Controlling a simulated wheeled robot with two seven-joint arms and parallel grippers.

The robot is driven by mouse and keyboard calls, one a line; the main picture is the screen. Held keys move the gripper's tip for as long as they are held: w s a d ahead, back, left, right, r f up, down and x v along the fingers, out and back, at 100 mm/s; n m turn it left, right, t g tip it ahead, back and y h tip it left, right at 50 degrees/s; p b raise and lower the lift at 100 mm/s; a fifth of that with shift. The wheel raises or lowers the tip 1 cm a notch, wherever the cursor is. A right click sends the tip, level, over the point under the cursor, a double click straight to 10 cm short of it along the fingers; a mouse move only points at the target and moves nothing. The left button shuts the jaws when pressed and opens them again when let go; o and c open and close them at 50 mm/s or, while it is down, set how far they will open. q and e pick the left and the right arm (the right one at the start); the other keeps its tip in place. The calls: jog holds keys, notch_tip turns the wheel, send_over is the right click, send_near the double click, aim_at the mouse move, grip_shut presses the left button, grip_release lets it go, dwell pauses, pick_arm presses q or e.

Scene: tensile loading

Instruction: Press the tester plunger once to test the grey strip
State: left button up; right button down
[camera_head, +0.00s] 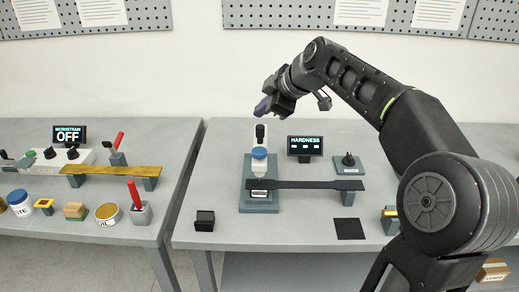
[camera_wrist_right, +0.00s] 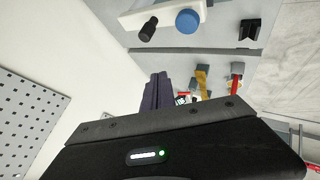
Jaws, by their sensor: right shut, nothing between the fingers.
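The tester (camera_head: 259,168) is a white upright body on a grey-green base, with a blue round cap (camera_head: 259,153) at its front and a black knob (camera_head: 260,131) at its top. I cannot tell which is the plunger. The dark grey strip (camera_head: 312,184) lies flat from the tester base to a support block at right. My right gripper (camera_head: 262,108) is shut and empty, above the black knob and apart from it. Its fingers (camera_wrist_right: 155,92) show in the right wrist view, where the black knob (camera_wrist_right: 148,29) and blue cap (camera_wrist_right: 187,20) are also visible. My left gripper is out of view.
A HARDNESS display (camera_head: 305,146) shows dashes behind the strip. A knob on a plate (camera_head: 348,162), a black block (camera_head: 205,220) and a black square (camera_head: 349,229) lie around. The left table (camera_head: 70,225) holds a yellow strip and several containers. A gap separates the tables.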

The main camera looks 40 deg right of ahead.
jog(key=b, duration=0.5)
send_over(257, 149)
jog(key=s, duration=0.2)
jog(key=f, duration=0.7)
jog(key=shift+w+d+f, duration=0.1)
jog(key=shift+d+f, duration=0.1)
jog(key=shift+f, duration=0.1)
jog(key=shift+f+b, duration=0.55)
jog(key=shift+b, duration=0.2)
jog(key=shift+f, duration=0.1)
dwell(0.3)
jog(key=shift+f+b, duration=0.35)
jog(key=shift+b, duration=0.2)
jog(key=shift+f+b, duration=0.9)
dwell(0.7)
jog(key=shift+r, duration=0.1)
jog(key=shift+r+p, duration=0.85)
jog(key=shift+r, duration=0.35)
jog(key=shift+r, duration=0.15)
jog(key=shift+r+p, duration=1.75)
jog(key=shift+r, duration=0.6)
